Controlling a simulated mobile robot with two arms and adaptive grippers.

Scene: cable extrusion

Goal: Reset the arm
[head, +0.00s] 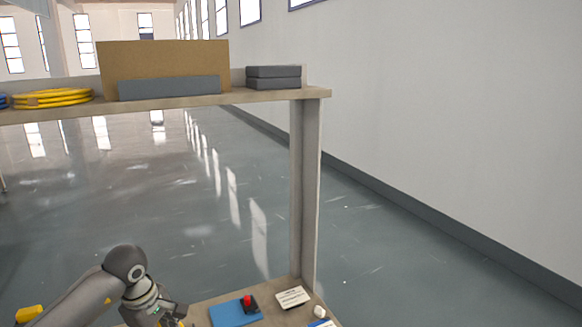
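My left arm comes in from the lower left. Its gripper (172,317) is low at the bottom edge of the head view, at the left end of the visible worktop (203,306). The fingers are small and partly cut off by the frame, so I cannot tell whether they are open or shut or hold anything. My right arm and gripper are not in view.
A blue pad (232,316) with a red-topped dark object (249,303), a white card (293,297) and a small white item (319,311) are right of the gripper. An upright post (304,190) carries a shelf with yellow coils (52,98), a brown box (165,62) and grey blocks (273,78).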

